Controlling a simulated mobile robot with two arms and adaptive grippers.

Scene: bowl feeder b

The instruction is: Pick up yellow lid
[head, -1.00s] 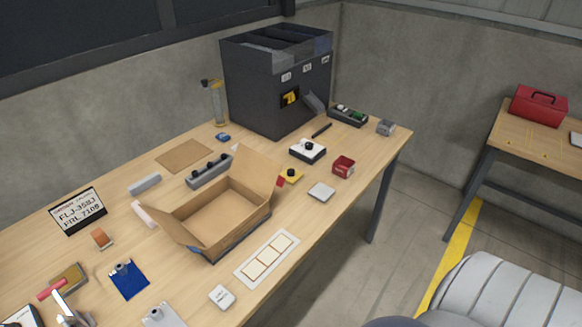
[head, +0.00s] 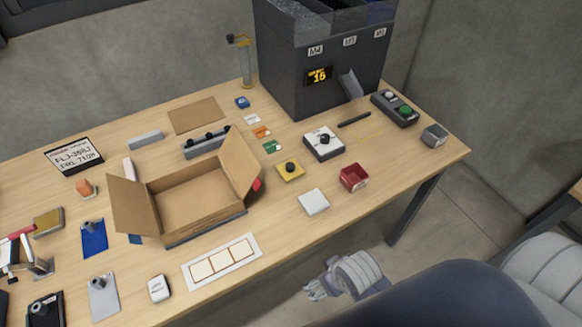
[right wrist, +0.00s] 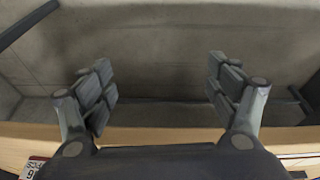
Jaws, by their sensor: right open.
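The yellow lid (head: 284,176) is a small square plate with a black round knob. It lies flat on the table, right of the open cardboard box, in the head view. My right gripper (head: 314,291) is low, off the front edge of the table, well apart from the lid. In the right wrist view my right gripper (right wrist: 161,92) is open with nothing between its fingers, and the lid is not seen there. My left gripper is not in view.
An open cardboard box (head: 205,221) with raised flaps stands left of the lid. A white box with a black knob (head: 319,149), a red bin (head: 354,180) and a pale square plate (head: 314,203) surround it. A dark feeder (head: 300,80) stands behind.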

